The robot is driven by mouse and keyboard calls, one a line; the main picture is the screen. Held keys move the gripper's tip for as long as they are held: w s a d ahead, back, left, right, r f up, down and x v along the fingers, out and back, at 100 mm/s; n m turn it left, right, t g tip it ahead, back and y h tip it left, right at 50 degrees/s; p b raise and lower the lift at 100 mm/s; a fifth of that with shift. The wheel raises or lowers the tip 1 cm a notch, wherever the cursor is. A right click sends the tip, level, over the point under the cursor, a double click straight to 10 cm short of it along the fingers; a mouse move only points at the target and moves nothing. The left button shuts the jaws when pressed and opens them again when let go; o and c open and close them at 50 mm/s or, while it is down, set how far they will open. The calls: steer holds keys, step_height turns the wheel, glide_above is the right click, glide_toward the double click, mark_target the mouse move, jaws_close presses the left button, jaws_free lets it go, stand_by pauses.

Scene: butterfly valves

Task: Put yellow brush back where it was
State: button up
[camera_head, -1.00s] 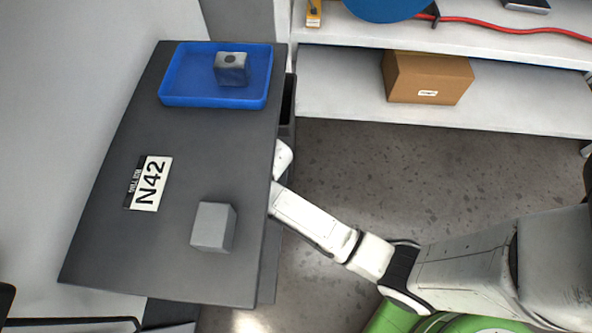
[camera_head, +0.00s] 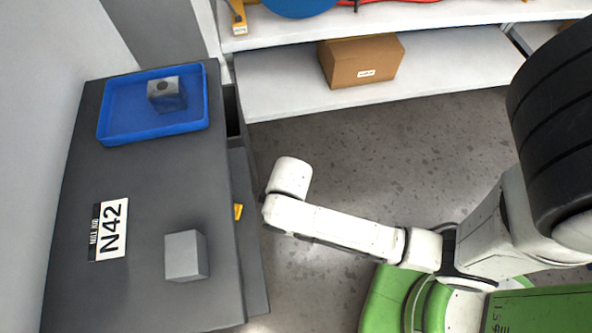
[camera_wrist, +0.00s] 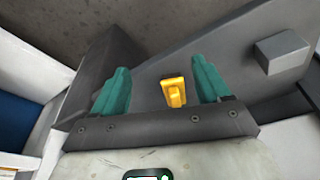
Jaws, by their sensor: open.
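A small yellow thing, probably the yellow brush (camera_head: 238,211), shows at the right edge of the dark grey cabinet (camera_head: 150,160) in the head view. In the wrist view the yellow thing (camera_wrist: 174,92) lies against a grey surface, between the lines of my two teal fingers. My gripper (camera_wrist: 163,78) is open, with nothing touching its fingers that I can see. How far the yellow thing is from the fingertips I cannot tell. In the head view my arm ends just right of the cabinet edge and the fingers are hidden.
A blue tray (camera_head: 115,122) with a grey block (camera_head: 166,93) stands on the cabinet top. Another grey block (camera_head: 186,256) and an N42 label (camera_head: 110,230) are nearer. A white shelf with a cardboard box (camera_head: 362,61) is at the back. Open floor lies between.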

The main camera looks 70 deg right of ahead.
steer(key=s+d+r+m+g, duration=0.1)
steer(key=s+d+r+m, duration=0.1)
steer(key=s+r, duration=0.6)
steer(key=shift+s+d+r+m+g+h, duration=0.3)
steer(key=shift+d+m+g+h, duration=0.1)
steer(key=shift+d, duration=0.45)
